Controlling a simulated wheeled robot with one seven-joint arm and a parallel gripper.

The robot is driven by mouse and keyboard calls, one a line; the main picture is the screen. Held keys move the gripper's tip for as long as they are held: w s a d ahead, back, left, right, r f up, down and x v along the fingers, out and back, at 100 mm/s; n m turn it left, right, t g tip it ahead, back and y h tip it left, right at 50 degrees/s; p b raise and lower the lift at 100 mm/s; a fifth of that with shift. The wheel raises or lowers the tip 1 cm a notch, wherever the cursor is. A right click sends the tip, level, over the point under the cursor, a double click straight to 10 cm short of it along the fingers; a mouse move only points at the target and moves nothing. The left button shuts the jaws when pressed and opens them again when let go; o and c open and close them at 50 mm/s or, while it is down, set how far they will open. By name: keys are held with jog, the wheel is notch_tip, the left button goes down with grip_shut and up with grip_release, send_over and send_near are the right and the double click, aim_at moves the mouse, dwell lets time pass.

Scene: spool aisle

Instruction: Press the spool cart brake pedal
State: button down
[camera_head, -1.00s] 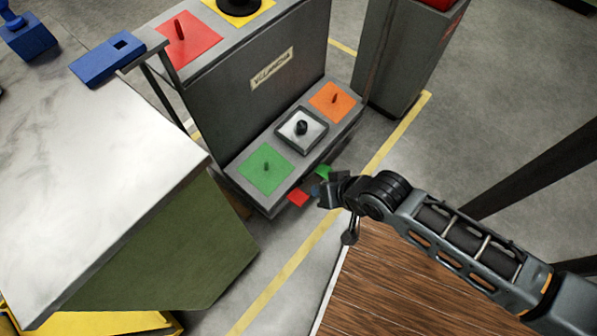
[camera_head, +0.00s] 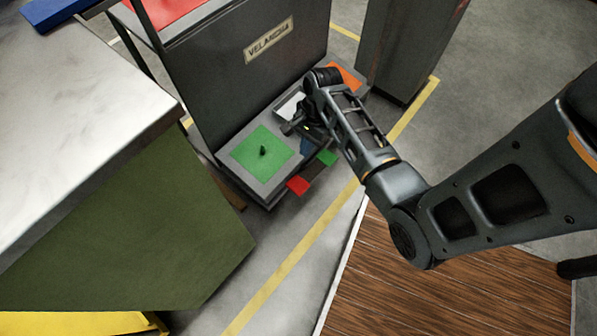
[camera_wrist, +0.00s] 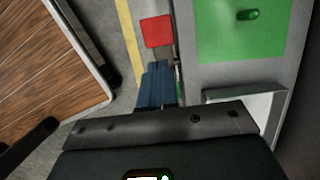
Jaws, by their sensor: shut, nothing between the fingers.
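The grey spool cart (camera_head: 245,85) stands upright in the head view. Which one is the brake, I cannot tell.
The shelf has a green square (camera_head: 262,150) with a peg, a partly covered white tray (camera_head: 290,105) and an orange square (camera_head: 346,74). A pale-topped table (camera_head: 70,120) stands left, a grey cabinet (camera_head: 405,45) behind right.

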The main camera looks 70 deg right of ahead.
aim_at(293, 186)
jog(key=b+x, duration=0.7)
jog(key=x, duration=0.7)
jog(key=shift+a, duration=0.1)
jog(key=shift+a, duration=0.1)
jog(key=shift+a+f+h+p, duration=0.25)
jog(key=shift+h+p, duration=0.15)
jog(key=shift+p, duration=0.2)
jog(key=shift+w+a+f+g+h+p, duration=0.1)
jog(key=shift+a+f+g+h+p, duration=0.25)
jog(key=shift+h, duration=0.25)
jog(key=f+h, duration=0.1)
jog(key=a+f+h, duration=0.1)
jog(key=shift+w+f+g+h, duration=0.1)
jog(key=shift+w+g+h, duration=0.1)
jog(key=shift+g+h, duration=0.15)
jog(key=shift+a+f, duration=0.1)
jog(key=shift+f, duration=0.4)
jog(key=shift+a+f, duration=0.1)
jog(key=shift+f, duration=0.1)
